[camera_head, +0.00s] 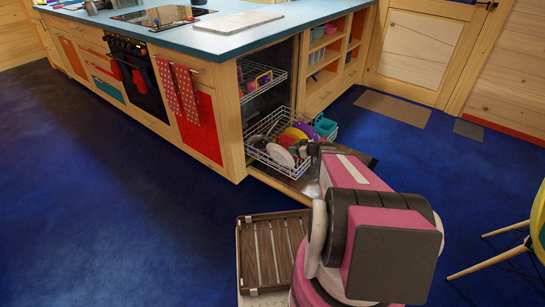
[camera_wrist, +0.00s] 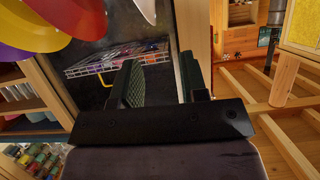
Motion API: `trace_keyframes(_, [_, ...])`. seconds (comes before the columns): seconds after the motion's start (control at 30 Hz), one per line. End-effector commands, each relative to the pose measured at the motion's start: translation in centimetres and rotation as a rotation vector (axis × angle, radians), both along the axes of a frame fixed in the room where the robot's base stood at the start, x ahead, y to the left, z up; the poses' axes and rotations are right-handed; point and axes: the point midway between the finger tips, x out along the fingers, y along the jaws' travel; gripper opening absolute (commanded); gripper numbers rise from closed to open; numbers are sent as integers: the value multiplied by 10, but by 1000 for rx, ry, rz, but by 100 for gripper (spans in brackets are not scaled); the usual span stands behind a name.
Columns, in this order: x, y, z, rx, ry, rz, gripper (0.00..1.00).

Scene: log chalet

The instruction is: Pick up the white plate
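The white plate (camera_head: 280,155) leans in the front of the pulled-out lower dishwasher rack (camera_head: 262,158), in the head view. Red, yellow and purple dishes stand close behind it. In the head view my arm mostly hides the gripper, which is just right of the rack.
The upper rack (camera_head: 262,82) holds a few colored items above. A teal container (camera_head: 325,127) sits at the right of the lower rack. The island counter (camera_head: 232,40) overhangs the dishwasher. A chair (camera_head: 537,225) stands at the right. Blue floor is clear at the left.

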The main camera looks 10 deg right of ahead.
Motion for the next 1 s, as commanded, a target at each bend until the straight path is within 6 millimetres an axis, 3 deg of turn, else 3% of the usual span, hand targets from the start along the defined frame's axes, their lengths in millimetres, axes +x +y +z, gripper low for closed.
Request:
trace_keyframes(0.17, [8, 0, -5, -4, -27, -8, 40])
trace_keyframes(1.0, [75, 60, -40, -4, -25, -6, 40])
